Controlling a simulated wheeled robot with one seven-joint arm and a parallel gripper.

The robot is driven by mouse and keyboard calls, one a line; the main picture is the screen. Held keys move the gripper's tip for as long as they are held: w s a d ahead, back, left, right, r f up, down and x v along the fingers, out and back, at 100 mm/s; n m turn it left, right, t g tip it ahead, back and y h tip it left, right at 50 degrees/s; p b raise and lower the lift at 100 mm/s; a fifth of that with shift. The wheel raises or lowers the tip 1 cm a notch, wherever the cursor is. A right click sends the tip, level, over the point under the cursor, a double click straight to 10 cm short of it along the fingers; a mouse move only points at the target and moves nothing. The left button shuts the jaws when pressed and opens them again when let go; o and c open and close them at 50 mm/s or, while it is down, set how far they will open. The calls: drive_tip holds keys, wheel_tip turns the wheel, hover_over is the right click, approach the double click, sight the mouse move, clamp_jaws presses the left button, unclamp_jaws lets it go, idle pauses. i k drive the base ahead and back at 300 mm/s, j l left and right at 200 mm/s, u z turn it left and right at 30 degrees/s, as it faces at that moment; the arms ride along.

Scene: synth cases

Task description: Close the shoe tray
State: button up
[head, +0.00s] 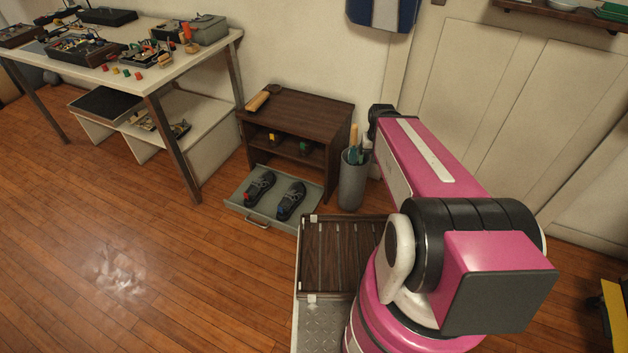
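The shoe tray (236,203) is a shallow grey drawer low at the front of a dark brown cabinet (310,107). It is pulled out over the floor. A pair of dark shoes lies in it, a left shoe (260,187) and a right shoe (291,200). A small handle (257,222) sits on the tray's front edge. My pink and black arm fills the right of the head view.
A grey bin (352,183) with tools stands close to the cabinet's right side. A white workbench (187,69) with metal legs and a low white shelf unit (211,147) stand at the left. The wooden floor (170,270) in front of the tray is clear at the left.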

sight(265, 212)
drive_tip(key=u, duration=1.35)
